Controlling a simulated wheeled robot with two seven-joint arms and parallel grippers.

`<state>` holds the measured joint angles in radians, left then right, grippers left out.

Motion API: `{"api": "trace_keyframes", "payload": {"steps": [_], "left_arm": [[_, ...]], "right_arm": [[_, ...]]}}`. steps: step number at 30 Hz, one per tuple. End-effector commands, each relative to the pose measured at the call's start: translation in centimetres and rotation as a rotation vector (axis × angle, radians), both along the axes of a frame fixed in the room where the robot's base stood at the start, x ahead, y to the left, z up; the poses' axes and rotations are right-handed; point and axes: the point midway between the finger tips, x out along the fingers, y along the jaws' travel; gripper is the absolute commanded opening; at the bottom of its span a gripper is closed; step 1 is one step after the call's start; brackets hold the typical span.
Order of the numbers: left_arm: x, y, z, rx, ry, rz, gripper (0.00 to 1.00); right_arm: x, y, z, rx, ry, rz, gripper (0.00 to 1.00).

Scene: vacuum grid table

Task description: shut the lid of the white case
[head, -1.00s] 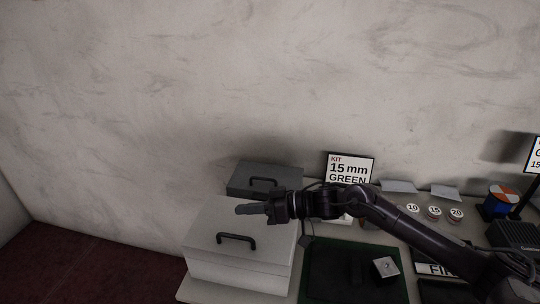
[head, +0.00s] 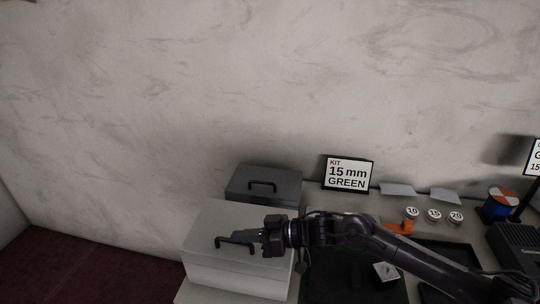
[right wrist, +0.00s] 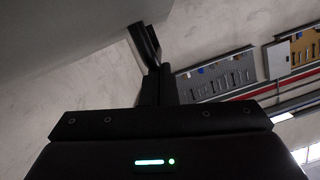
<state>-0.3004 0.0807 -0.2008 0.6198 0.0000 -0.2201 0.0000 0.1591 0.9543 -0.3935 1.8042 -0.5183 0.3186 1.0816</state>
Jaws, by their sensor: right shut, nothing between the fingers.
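The white case (head: 235,283) stands at the left end of the table. Its lid (head: 215,222) lies down over the box with a dark bar handle (head: 222,243) on top; I cannot tell whether it is fully shut. My right gripper (head: 255,238) is shut and empty, low over the lid at the right end of the handle and hiding part of it. Whether it touches the lid is unclear. In the right wrist view, the fingers (right wrist: 155,85) are together, with a pale surface, likely the lid, at the upper left. My left gripper is not in view.
A dark grey case (head: 285,185) with a handle stands behind the white one. A kit sign (head: 348,173) stands at the back. A dark green mat (head: 320,290) bearing a small metal block (head: 385,272) lies right of the white case. Several round numbered labels are farther right.

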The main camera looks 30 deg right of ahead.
Motion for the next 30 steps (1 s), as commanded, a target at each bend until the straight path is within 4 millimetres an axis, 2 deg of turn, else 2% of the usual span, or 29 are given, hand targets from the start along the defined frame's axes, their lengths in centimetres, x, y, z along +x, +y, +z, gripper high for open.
{"api": "trace_keyframes", "payload": {"steps": [4,8,16,18,30], "left_arm": [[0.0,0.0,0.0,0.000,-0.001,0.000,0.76],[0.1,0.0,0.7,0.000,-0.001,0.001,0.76],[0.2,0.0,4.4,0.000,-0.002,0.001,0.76],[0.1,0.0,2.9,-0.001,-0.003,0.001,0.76],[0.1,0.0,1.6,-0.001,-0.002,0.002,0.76]], "right_arm": [[-0.1,0.0,-0.3,-0.002,0.008,0.002,0.00],[0.0,0.0,0.4,-0.003,0.008,0.001,0.00],[0.9,-0.4,4.8,0.001,0.000,-0.001,0.00],[0.1,-1.6,3.6,-0.005,0.004,-0.003,0.00],[-3.4,-6.5,5.3,-0.004,0.004,0.001,0.00]]}}
